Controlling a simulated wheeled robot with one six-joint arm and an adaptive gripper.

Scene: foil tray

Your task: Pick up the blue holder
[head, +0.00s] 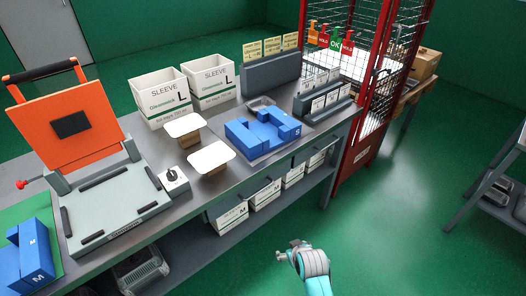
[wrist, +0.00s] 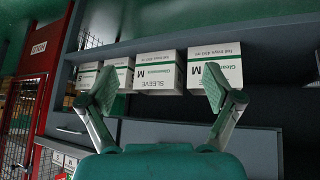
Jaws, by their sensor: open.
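A blue holder (head: 262,133) marked S stands on the bench right of centre, with a grey metal piece behind it. Another blue holder (head: 27,262) marked M sits on a green mat at the bench's left end, partly cut off by the picture edge. My gripper (head: 286,250) is low in front of the bench, over the floor and apart from both holders. In the wrist view my gripper (wrist: 160,82) has its two fingers spread wide with nothing between them. Neither blue holder shows in the wrist view.
White sleeve boxes (wrist: 155,71) stand on the shelf under the bench, beyond my fingers. On the bench are an orange-lidded press (head: 105,205), two white-topped stands (head: 211,157) and large sleeve boxes (head: 160,98). A red cage (head: 372,110) stands at right. The floor in front is clear.

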